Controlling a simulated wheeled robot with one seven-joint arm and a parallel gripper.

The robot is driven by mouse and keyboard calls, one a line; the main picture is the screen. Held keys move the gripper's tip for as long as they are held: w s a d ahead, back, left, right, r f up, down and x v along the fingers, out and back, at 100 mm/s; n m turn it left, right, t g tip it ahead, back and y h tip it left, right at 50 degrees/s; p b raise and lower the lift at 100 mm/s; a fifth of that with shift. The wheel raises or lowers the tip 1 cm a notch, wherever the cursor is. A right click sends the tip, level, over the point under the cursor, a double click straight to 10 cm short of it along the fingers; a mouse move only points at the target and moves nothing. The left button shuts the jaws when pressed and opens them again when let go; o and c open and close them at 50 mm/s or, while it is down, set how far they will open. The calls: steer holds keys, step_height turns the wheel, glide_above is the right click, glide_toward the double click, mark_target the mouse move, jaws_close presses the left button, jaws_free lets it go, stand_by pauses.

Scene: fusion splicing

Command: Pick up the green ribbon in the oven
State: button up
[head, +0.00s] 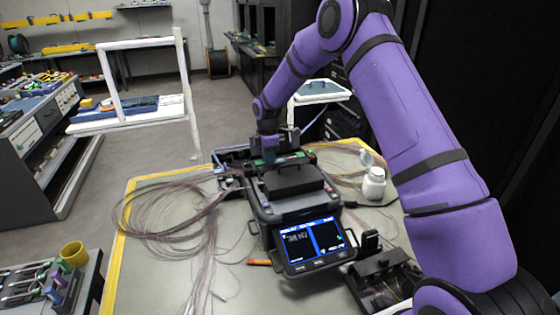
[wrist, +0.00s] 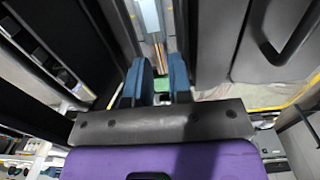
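The black fusion splicer (head: 260,207) stands on the work table with its lit screen (head: 313,243) facing the front. My gripper (head: 270,158) points down at the back part of the splicer, where the oven seems to be. In the wrist view, two blue fingers (wrist: 160,90) stand apart with a gap between them. A small green patch, probably the green ribbon (wrist: 150,76), shows beyond and between the fingers, partly hidden by the left one. A narrow slot with a thin strip runs away from it. I cannot tell whether the fingers touch the ribbon.
Loose fibre cables (head: 170,205) spread over the table's left side. A white bottle (head: 374,184) stands right of the splicer, and a black device (head: 385,280) lies at the front right. An orange tool (head: 260,262) lies in front. The table (head: 140,280) is clear at front left.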

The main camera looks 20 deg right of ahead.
steer(key=shift+s+f, duration=0.15)
steer(key=shift+f, duration=0.65)
steer(key=shift+r, duration=0.15)
jaws_close()
steer(key=shift+r, duration=0.15)
